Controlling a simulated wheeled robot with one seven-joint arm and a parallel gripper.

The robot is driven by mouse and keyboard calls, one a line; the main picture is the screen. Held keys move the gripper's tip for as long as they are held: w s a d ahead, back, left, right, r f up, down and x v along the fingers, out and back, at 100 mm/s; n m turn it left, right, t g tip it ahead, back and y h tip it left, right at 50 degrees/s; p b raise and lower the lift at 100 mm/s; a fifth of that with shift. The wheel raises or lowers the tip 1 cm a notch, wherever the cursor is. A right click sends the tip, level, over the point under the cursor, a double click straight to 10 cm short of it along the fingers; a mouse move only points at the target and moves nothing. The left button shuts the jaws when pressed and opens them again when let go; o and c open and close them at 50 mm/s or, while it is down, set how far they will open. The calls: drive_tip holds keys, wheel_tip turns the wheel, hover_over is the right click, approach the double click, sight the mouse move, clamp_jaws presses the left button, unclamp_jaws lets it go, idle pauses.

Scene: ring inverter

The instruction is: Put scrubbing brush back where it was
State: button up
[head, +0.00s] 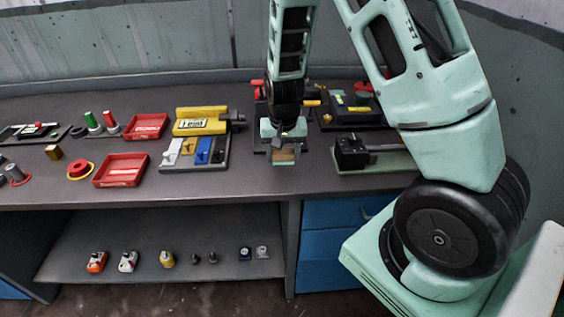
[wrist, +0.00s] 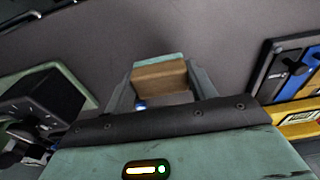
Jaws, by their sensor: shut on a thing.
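My gripper (head: 284,148) is over the workbench, pointing down, in the middle of the head view. It is shut on a brown, wood-coloured block, which I take to be the scrubbing brush (head: 285,157). In the wrist view the brush (wrist: 160,76) sits between the two grey fingers, with a pale green strip along its far edge. Its bristles cannot be made out. I cannot tell whether the brush touches the bench top.
The grey bench (head: 256,182) is bare around the gripper's front. A yellow vise-like tool (head: 200,120) and a tray of coloured pieces (head: 196,152) are left. A black device on a green base (head: 352,152) is right. Red trays (head: 121,170) lie further left.

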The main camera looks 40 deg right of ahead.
sight(283, 162)
drive_tip(key=shift+f, duration=1.65)
drive_tip(key=shift+f, duration=0.15)
drive_tip(key=o, duration=1)
drive_tip(key=shift+o, duration=0.2)
